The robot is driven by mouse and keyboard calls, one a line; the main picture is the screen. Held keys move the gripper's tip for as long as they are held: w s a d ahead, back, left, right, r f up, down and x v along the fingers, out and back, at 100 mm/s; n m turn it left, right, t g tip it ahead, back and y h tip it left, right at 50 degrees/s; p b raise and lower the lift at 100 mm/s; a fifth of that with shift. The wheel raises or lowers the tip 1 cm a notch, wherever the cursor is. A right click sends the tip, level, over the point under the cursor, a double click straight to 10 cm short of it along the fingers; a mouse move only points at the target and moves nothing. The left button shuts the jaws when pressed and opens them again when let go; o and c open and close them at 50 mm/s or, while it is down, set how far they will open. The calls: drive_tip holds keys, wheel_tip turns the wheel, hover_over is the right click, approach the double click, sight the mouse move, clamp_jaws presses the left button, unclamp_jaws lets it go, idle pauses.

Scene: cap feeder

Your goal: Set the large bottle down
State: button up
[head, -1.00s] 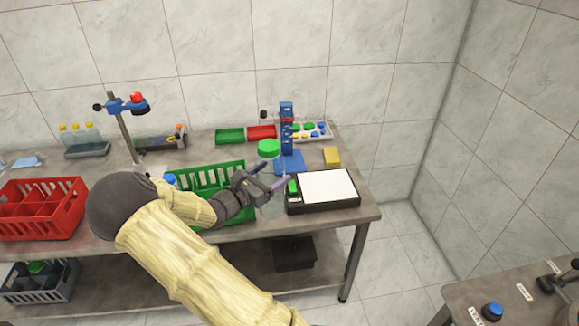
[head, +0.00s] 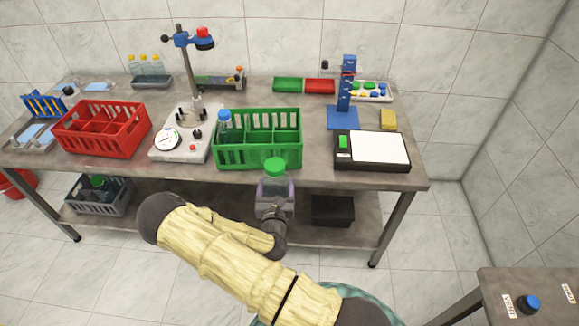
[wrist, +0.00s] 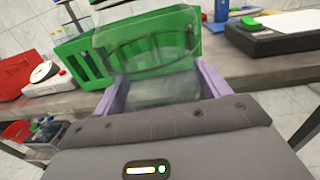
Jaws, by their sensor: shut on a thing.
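The large bottle (head: 275,186) is clear with a green cap (head: 275,165). My gripper (head: 275,195) is shut on it and holds it upright in front of the table's front edge, short of the green crate. In the wrist view the clear bottle (wrist: 160,88) stands between the two purple fingers of my gripper (wrist: 157,92); its cap is out of that view. The bottle's base is hidden by my gripper in the head view.
The green crate (head: 257,160) holds a blue-capped bottle (head: 224,125) in its left part. Left of it stand a white-based device (head: 178,147) and a red crate (head: 108,150). A scale (head: 372,148) is at right. Bare tabletop (head: 318,172) shows between crate and scale.

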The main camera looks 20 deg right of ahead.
drive_tip(key=s+a+f+n+t+y, duration=0.1)
drive_tip(key=s+a+f+n+y, duration=0.3)
drive_tip(key=f+y, duration=0.3)
wheel_tip(320, 180, down, 2)
drive_tip(key=shift+s+a+f+n+b, duration=0.25)
drive_tip(key=shift+s+a, duration=0.2)
drive_tip(key=shift+s, duration=0.25)
drive_tip(key=shift+w, duration=0.15)
